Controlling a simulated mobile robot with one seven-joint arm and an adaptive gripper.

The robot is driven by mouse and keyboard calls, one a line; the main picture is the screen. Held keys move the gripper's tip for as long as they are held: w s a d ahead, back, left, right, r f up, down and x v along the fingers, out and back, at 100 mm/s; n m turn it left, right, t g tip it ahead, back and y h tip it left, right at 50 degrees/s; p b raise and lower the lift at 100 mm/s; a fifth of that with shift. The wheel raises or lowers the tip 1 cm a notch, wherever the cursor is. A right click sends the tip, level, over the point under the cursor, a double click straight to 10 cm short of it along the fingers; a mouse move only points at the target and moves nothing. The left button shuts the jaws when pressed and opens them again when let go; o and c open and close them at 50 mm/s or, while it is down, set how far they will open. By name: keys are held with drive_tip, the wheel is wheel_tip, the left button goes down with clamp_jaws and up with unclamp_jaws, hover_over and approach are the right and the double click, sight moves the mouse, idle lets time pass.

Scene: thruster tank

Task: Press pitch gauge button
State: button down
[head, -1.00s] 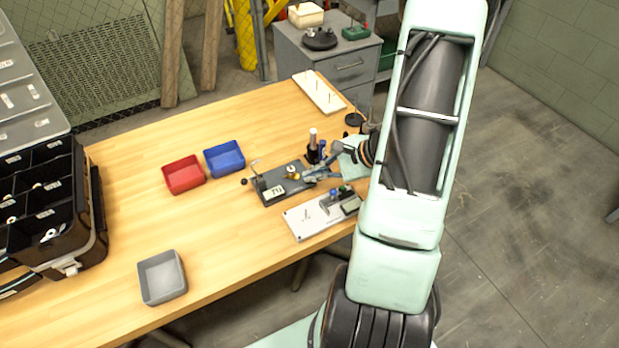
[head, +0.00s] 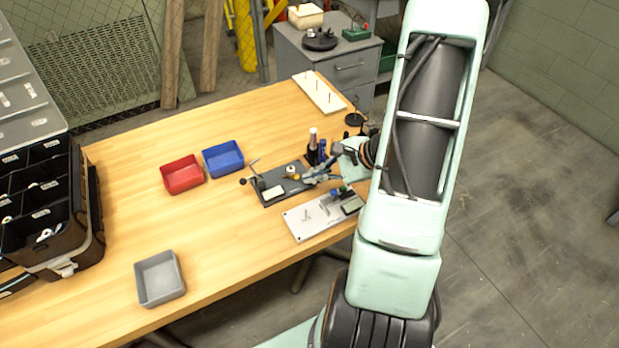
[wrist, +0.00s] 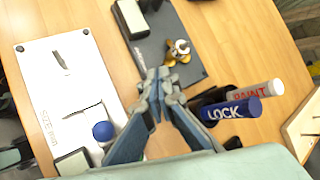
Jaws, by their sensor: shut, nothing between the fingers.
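A dark grey plate (head: 297,184) on the workbench carries a small block with a pale display face (head: 274,192), which I take to be the pitch gauge; the face looks blank. The block also shows at the top of the wrist view (wrist: 130,18). A brass part with a silver top (wrist: 180,50) sits on the same plate. My gripper (wrist: 157,90) is shut and empty, with its tips over the near edge of the dark plate. It also shows in the head view (head: 313,180). I cannot make out the gauge's button or any contact.
A white plate (head: 313,221) with a blue knob (wrist: 103,131) lies beside the gauge. Blue LOCK (wrist: 230,112) and white PAINT (wrist: 255,93) tubes stand close on the other side. Red (head: 182,176), blue (head: 223,158) and grey (head: 160,279) bins stand left. The bench middle is clear.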

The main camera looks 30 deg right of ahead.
drive_tip(key=shift+r, duration=0.45)
wheel_tip(320, 180, up, 6)
drive_tip(key=p, duration=0.4)
drive_tip(key=shift+a, duration=0.1)
idle(0.5)
